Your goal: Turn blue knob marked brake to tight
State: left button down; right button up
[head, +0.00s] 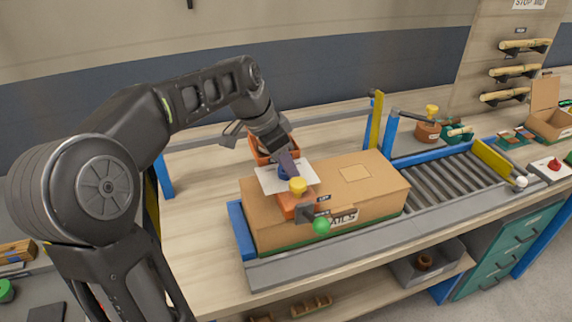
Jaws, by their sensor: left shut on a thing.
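The blue knob (285,173) is at the top of the white panel (302,171) on the wooden box, behind the yellow knob (298,185). My left gripper (287,165) comes down over the blue knob from above and is shut on it. The gripper hides much of the knob, so its pointer and the brake and tight marks cannot be read. My right gripper is not in view.
An orange block (294,204) with a green ball (321,225) on a lever juts from the box (372,205) front. An orange bin (258,149) stands behind the gripper. A roller conveyor (450,176) runs to the right, with blue and yellow posts (376,120) behind.

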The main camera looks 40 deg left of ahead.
aim_at(274, 179)
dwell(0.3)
pick_arm(q)
jog(key=c, duration=0.9)
grip_release()
jog(key=v, duration=0.8)
jog(key=shift+b, duration=0.35)
jog(key=shift+f, duration=0.1)
